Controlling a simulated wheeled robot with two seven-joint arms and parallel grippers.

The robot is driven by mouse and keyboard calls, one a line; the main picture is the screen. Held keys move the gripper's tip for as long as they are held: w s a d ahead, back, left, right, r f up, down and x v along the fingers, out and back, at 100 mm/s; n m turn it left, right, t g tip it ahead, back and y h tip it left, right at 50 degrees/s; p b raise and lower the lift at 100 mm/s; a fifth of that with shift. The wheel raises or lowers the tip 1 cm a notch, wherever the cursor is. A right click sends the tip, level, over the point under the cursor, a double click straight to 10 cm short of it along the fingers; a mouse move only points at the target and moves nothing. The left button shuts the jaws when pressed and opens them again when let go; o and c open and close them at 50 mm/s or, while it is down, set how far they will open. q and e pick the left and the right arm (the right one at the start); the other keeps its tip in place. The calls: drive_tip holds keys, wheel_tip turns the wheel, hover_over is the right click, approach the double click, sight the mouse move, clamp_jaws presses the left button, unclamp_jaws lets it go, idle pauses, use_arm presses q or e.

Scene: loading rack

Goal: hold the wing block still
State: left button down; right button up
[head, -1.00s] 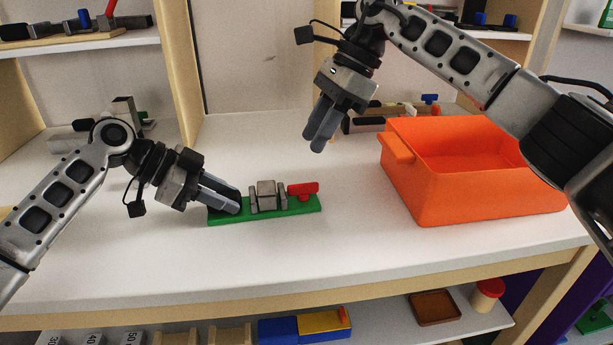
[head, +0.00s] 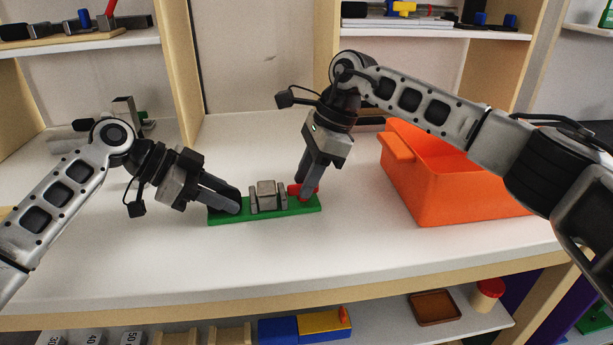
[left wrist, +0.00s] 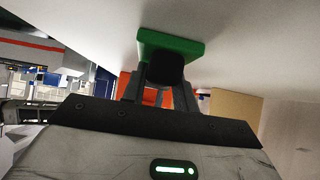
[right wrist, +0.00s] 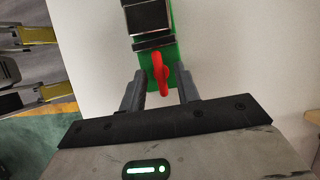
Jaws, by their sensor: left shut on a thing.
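The wing block is a long green base (head: 262,214) on the white shelf top, with a grey clamp-like part (head: 266,196) in its middle and a red wing (head: 295,189) near its right end. The green base also shows in the left wrist view (left wrist: 172,42) and right wrist view (right wrist: 180,25). My left gripper (head: 230,202) is shut on a dark block at the base's left end, seen between its fingers in the left wrist view (left wrist: 165,70). My right gripper (head: 304,192) points down, its open fingers either side of the red wing (right wrist: 161,72), with gaps visible.
An orange bin (head: 455,196) stands to the right of the block, behind my right arm. The shelf top in front of the block is clear. Wooden uprights (head: 187,90) and stocked shelves stand behind. A lower shelf holds blue and yellow boxes (head: 318,324).

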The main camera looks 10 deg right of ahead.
drive_tip(key=shift+f, duration=0.1)
clamp_jaws()
drive_tip(key=shift+m, duration=0.3)
drive_tip(key=m+t, duration=0.1)
drive_tip(key=m, duration=0.2)
drive_tip(key=shift+s, duration=0.1)
drive_tip(key=m+t, duration=0.1)
drive_tip(key=m, duration=0.2)
drive_tip(key=m+t+h, duration=0.1)
drive_tip(key=m, duration=0.2)
drive_tip(key=shift+s+a, duration=0.15)
drive_tip(key=m+h, duration=0.1)
drive_tip(key=m, duration=0.2)
drive_tip(key=m+t+h, duration=0.1)
drive_tip(key=m, duration=0.2)
drive_tip(key=shift+s+a+t, duration=0.1)
drive_tip(key=shift+a+t, duration=0.05)
drive_tip(key=shift+t, duration=0.15)
drive_tip(key=m+h, duration=0.1)
drive_tip(key=m, duration=0.2)
drive_tip(key=m+h, duration=0.1)
drive_tip(key=m, duration=0.2)
drive_tip(key=shift+a+h, duration=0.15)
drive_tip(key=shift+h, duration=0.15)
